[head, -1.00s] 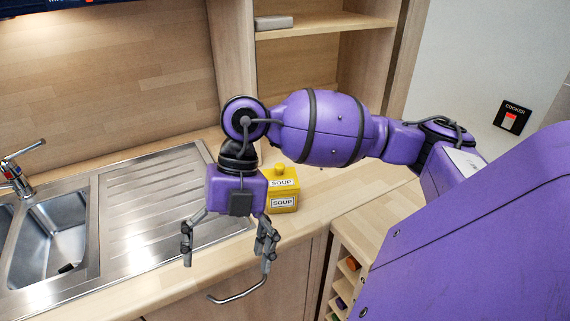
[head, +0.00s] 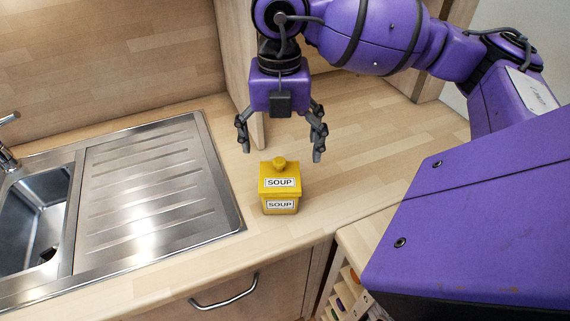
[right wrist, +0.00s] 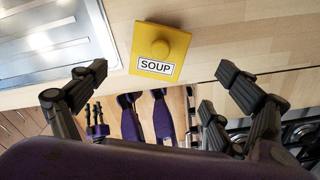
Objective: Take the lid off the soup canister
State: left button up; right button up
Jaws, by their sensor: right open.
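The yellow soup canister (head: 281,208) stands upright on the wooden worktop, right of the sink's drainer. Its yellow lid (head: 264,172) with a round knob (head: 279,162) sits on top; lid and body both carry a SOUP label. My right gripper (head: 281,153) is open and empty, pointing down, above and apart from the lid in the head view. In the right wrist view the lid (right wrist: 142,40) lies ahead, between the spread fingers in width. What looks like my left gripper (right wrist: 97,122) shows small and dark at the lower left there; its opening is unclear.
The steel sink and ribbed drainer (head: 145,205) lie to the left. Bare worktop (head: 370,120) lies right of and behind the canister. A cupboard panel (head: 238,70) stands behind. A drawer handle (head: 225,298) sits below the front edge. Cooker burners (right wrist: 305,135) show in the right wrist view.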

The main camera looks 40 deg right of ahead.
aim_at(280, 177)
jog(key=f, duration=0.7)
jog(key=shift+s+a+f+p, duration=0.15)
jog(key=shift+a+f+p, duration=0.1)
jog(key=shift+a+p, duration=0.1)
jog(key=shift+d, duration=0.1)
jog(key=c, duration=1.1)
jog(key=shift+c, duration=0.2)
